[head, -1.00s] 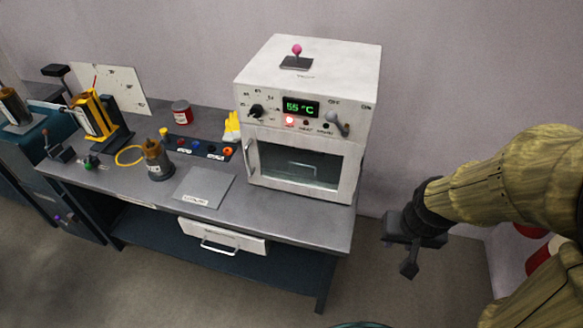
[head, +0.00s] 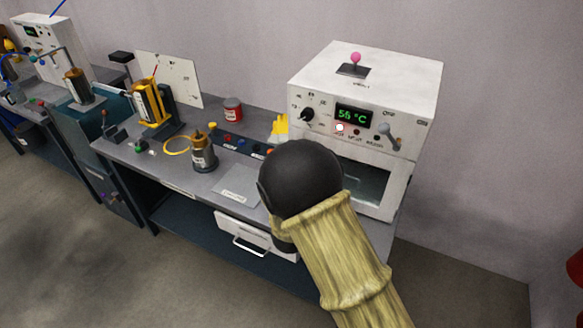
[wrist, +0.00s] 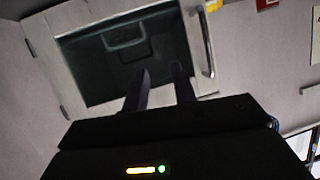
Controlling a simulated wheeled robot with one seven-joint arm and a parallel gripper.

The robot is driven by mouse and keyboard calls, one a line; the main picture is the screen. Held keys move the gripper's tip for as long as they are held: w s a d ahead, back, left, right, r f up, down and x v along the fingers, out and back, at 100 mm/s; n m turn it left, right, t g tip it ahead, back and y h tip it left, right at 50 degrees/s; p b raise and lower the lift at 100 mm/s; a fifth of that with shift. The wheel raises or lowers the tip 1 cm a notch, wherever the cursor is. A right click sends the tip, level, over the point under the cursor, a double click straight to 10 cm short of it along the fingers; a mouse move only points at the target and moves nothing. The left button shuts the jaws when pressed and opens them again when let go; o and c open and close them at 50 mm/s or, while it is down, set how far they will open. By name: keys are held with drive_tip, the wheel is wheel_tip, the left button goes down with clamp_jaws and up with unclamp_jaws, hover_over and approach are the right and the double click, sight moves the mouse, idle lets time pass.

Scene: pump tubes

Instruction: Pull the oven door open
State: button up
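The white oven (head: 365,85) stands on the right end of the bench, its display reading 56 °C. Its door, with a dark window (head: 368,188), looks shut. My arm covers the door's handle side in the head view. The wrist view shows the door window (wrist: 85,60) and the metal bar handle (wrist: 206,45), right of my fingers. My gripper (wrist: 160,85) is open and empty, its two dark fingers apart in front of the door's edge. The handle is not between the fingers. In the head view my gripper is hidden behind my arm.
The bench (head: 130,160) holds a brown pump (head: 203,152), a flat grey plate (head: 238,183), a red can (head: 232,108) and a yellow-framed pump (head: 150,103). A drawer with a handle (head: 250,247) sits under the bench front. The floor before the bench is free.

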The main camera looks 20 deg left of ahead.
drive_tip(key=s+a+f+n+t, duration=0.1)
drive_tip(key=s+a+f+t, duration=0.1)
drive_tip(key=s+a+t, duration=0.2)
drive_tip(key=s+a, duration=0.2)
drive_tip(key=a, duration=0.1)
drive_tip(key=shift+s+a+y, duration=0.2)
drive_tip(key=shift+a+y, duration=0.15)
drive_tip(key=shift+y, duration=0.05)
drive_tip(key=shift+w, duration=0.15)
drive_tip(key=w+p, duration=0.1)
drive_tip(key=w, duration=0.4)
drive_tip(key=w+a+p, duration=0.1)
drive_tip(key=w, duration=0.5)
drive_tip(key=w+a, duration=0.1)
drive_tip(key=w, duration=0.5)
drive_tip(key=shift+p, duration=0.4)
drive_tip(key=shift+c, duration=0.2)
clamp_jaws()
